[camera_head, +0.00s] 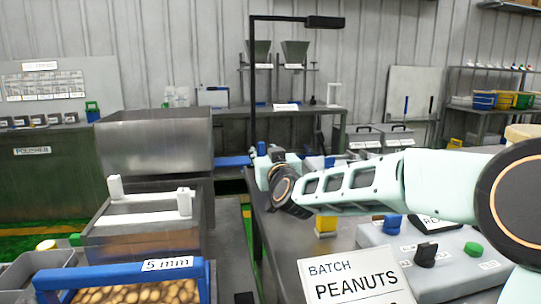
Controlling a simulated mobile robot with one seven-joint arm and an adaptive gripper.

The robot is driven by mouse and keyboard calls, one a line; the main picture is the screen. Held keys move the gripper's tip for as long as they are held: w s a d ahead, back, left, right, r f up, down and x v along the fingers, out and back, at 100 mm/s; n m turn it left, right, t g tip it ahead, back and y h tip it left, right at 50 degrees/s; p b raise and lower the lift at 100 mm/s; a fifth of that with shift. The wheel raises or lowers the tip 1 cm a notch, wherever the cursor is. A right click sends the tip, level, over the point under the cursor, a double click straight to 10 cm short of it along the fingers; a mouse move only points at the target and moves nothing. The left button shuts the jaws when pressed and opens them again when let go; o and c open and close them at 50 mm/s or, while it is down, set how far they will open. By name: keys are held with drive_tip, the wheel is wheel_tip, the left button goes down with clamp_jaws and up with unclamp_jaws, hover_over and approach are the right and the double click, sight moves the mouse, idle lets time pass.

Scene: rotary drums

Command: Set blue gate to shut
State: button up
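No part is labelled as the blue gate, and I cannot tell which blue part it is. A flat blue piece (232,161) shows beside the large steel drum housing (155,142), partly hidden at its right end by my arm. A blue knob (393,224) stands on the grey control panel at the right. A blue frame (120,275) labelled 5 mm is at the front left. My arm reaches in from the right, and my gripper (270,156) is at its far end, near the flat blue piece. Its fingers are too small and hidden to make out.
A sign reading BATCH PEANUTS (355,282) stands at the front. A black knob (426,254) and a green knob (473,249) are on the panel. A thin black post (252,90) rises near my gripper. A tray of peanuts (135,293) is at the lower left.

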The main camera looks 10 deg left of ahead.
sight(262, 145)
drive_tip(key=shift+w+d+f+m, duration=0.15)
drive_tip(key=shift+w+f+m, duration=0.35)
drive_tip(key=shift+w, duration=0.35)
drive_tip(key=shift+b+x, duration=0.6)
drive_tip(key=shift+x, duration=4.75)
drive_tip(key=shift+w+d, duration=0.1)
drive_tip(key=shift+d, duration=0.05)
clamp_jaws()
